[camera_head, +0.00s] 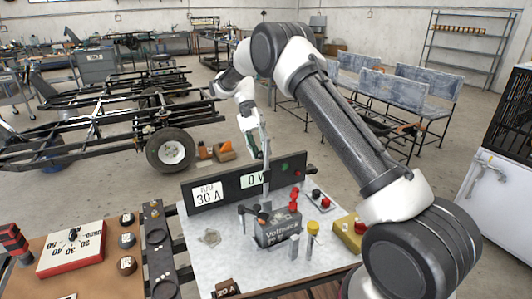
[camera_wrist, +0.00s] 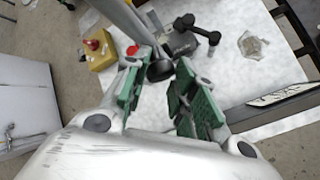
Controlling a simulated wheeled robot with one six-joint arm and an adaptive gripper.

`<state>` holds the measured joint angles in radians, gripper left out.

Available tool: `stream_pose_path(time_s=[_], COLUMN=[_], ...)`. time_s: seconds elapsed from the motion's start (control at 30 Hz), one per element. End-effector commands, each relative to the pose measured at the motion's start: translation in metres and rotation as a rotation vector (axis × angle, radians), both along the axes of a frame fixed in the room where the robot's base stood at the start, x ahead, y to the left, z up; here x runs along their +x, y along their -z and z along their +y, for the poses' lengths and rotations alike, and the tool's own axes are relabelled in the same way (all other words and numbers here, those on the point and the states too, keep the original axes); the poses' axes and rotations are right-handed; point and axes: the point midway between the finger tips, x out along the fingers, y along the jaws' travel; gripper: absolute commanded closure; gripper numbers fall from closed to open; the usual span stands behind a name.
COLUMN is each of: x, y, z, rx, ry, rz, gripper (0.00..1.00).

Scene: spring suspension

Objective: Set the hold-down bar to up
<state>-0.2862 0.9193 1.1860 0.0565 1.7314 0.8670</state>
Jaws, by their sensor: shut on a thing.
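The hold-down bar (camera_head: 266,178) is a thin grey bar that stands nearly upright behind the dark grey battery (camera_head: 278,232) on the light worktop. In the wrist view the grey bar (camera_wrist: 125,18) runs from the top edge to a round black knob (camera_wrist: 160,70). My gripper (camera_head: 262,153) is at the upper end of the bar. In the wrist view its green-padded fingers (camera_wrist: 160,82) are on either side of the knob, shut on it. The exact contact is partly hidden by the fingers.
A brown board with a dial box (camera_head: 72,250) is at left.

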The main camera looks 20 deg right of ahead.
Motion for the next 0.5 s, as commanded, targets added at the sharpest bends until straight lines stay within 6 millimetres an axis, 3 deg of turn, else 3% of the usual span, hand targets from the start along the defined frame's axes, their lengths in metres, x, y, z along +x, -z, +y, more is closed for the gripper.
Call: stream_pose_path(time_s=[0.03, 0.07, 0.5], x=[0.002, 0.004, 0.018], y=[0.016, 0.018, 0.024], z=[0.004, 0.005, 0.008], rx=[0.008, 0.004, -0.02], ry=[0.003, 0.003, 0.002], rz=[0.004, 0.021, 0.14], gripper=[1.0, 1.0, 1.0])
